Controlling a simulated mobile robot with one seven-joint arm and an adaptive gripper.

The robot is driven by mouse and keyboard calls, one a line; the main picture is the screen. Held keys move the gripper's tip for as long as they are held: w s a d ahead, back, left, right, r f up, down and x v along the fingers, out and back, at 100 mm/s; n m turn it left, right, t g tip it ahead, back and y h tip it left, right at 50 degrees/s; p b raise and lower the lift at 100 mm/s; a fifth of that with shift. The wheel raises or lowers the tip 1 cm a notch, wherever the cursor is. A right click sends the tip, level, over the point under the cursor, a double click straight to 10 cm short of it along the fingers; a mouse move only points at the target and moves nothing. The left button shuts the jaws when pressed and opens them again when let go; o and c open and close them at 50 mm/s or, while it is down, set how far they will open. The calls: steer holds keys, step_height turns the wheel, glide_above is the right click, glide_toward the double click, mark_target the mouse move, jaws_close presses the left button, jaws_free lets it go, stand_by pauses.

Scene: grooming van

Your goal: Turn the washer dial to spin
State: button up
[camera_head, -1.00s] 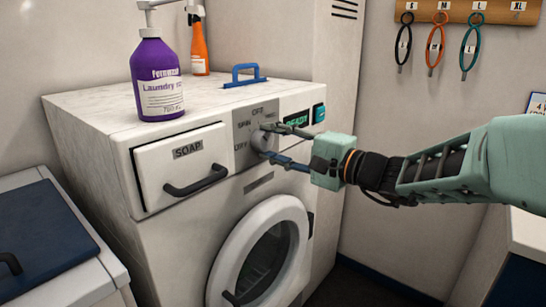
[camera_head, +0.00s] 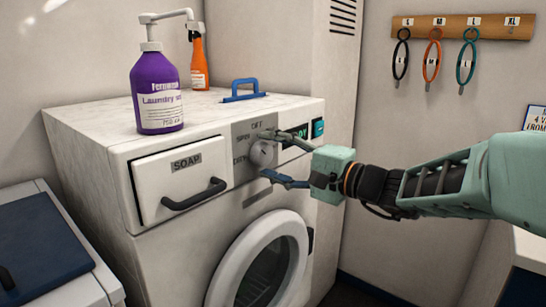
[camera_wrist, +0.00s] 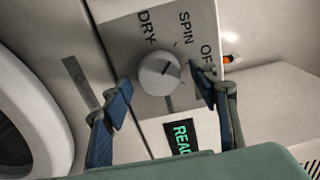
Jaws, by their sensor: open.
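The washer dial (camera_head: 260,153) is a round grey-white knob on the grey panel at the washer's upper front. In the wrist view, the dial (camera_wrist: 160,73) has DRY, SPIN and OFF printed around it. Its short dark mark points up and to the right in that view, toward the SPIN and OFF side; the exact setting is hard to tell. My gripper (camera_head: 268,155) is open in front of the panel. In the wrist view, the blue-padded fingers of my gripper (camera_wrist: 163,88) stand on either side of the dial, with a gap at each side.
The soap drawer (camera_head: 184,172) with its black handle is left of the dial. The round door (camera_head: 225,275) is below. A green-lettered display (camera_wrist: 182,136) is beside the dial. A purple laundry bottle (camera_head: 157,90) and a blue handle (camera_head: 244,88) are on the washer top.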

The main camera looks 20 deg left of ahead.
steer(key=v, duration=1.2)
steer(key=shift+f, duration=0.1)
